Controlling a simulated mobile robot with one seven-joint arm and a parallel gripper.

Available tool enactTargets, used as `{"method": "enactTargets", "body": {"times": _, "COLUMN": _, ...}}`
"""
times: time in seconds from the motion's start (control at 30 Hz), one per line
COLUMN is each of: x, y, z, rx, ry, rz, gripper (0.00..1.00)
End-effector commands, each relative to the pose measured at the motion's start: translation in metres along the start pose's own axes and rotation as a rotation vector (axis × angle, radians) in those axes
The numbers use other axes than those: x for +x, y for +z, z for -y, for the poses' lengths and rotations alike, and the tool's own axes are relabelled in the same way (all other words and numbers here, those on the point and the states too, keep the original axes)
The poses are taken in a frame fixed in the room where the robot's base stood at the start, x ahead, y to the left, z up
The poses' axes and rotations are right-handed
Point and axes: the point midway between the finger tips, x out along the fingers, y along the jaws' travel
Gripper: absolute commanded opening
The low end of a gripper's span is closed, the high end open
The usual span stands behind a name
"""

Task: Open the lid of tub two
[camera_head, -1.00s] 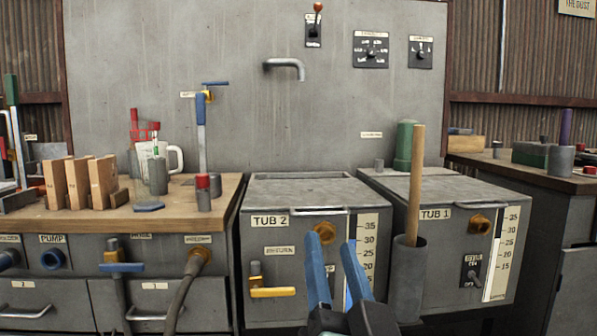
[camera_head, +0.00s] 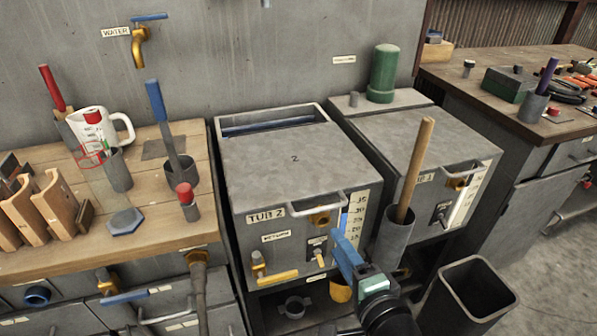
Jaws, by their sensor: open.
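Tub two (camera_head: 268,225) is the grey box labelled "TUB 2" in the middle of the view. Its flat grey lid (camera_head: 270,165), marked "2", lies shut on top. A bar handle (camera_head: 303,206) runs along the lid's front edge. My gripper (camera_head: 339,238) has blue fingers and is in front of tub two's right front side, below and right of the handle. It is open and holds nothing. One finger hides most of the other, and my gripper covers part of the tub's lower right front.
Tub one (camera_head: 440,185) stands to the right. A grey cylinder (camera_head: 394,240) with a wooden stick (camera_head: 415,165) is close to my gripper's right. An open dark bin (camera_head: 465,290) stands on the floor. A wooden bench (camera_head: 150,210) with tools is left.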

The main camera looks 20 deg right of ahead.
Motion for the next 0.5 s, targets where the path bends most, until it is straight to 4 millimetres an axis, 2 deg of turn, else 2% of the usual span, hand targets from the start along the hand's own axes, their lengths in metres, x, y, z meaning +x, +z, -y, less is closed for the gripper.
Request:
{"method": "enactTargets", "body": {"times": 0.13, "x": -0.004, "y": -0.003, "z": 0.000, "rx": 0.049, "ry": 0.012, "rz": 0.003, "gripper": 0.45}}
{"method": "enactTargets", "body": {"times": 0.27, "x": 0.007, "y": -0.002, "z": -0.002, "rx": 0.054, "ry": 0.011, "rz": 0.004, "gripper": 0.45}}
{"method": "enactTargets", "body": {"times": 0.5, "x": 0.054, "y": -0.001, "z": -0.003, "rx": 0.049, "ry": 0.011, "rz": 0.006, "gripper": 0.45}}
